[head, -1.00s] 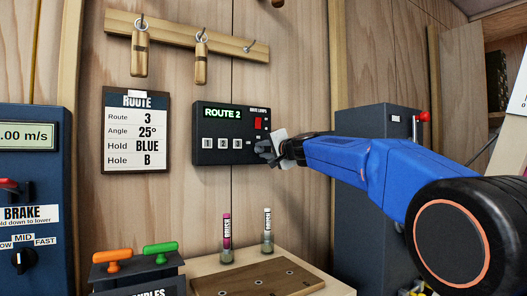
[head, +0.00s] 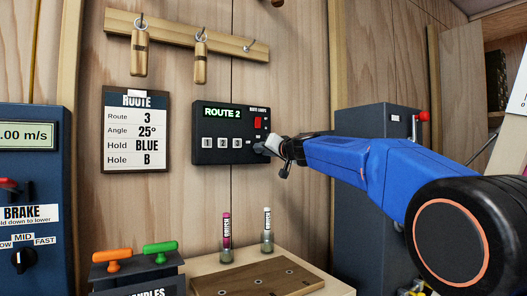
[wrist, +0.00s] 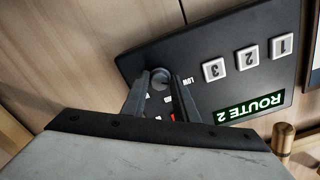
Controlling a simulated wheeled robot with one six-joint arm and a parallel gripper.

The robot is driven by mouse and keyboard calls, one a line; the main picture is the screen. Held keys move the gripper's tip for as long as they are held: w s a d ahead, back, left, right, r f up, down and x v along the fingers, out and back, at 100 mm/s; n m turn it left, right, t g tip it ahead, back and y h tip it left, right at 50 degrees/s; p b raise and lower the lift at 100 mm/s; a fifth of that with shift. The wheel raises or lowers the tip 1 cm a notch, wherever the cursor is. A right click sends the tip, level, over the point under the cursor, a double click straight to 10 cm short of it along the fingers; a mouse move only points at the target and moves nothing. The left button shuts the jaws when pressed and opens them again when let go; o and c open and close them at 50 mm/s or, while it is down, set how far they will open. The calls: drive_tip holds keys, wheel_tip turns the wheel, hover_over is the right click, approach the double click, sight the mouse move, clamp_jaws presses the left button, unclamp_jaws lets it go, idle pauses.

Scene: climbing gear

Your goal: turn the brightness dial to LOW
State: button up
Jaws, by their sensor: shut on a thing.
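The black control box (head: 209,156) hangs on the wooden wall with a green "ROUTE 2" display (head: 222,113), a red switch and buttons 1, 2 and 3. In the wrist view the box (wrist: 135,66) appears upside down. The grey round brightness dial (wrist: 160,78) sits between the two fingers of my gripper (wrist: 159,84), which is shut on it. The word LOW (wrist: 188,81) shows beside the dial; its pointer cannot be made out. In the head view my gripper (head: 268,147) is at the box's lower right corner and hides the dial.
A route card (head: 136,160) hangs left of the box. Two brushes (head: 267,232) stand on the bench below, by a brown board (head: 255,282). A dark cabinet (head: 375,125) stands behind my arm at right. The wall beneath the box is clear.

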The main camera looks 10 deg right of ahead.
drive_tip(key=shift+f, duration=0.1)
idle(0.3)
drive_tip(key=o, duration=1.1)
drive_tip(key=shift+c, duration=0.2)
drive_tip(key=v, duration=1.7)
drive_tip(key=shift+s, duration=0.15)
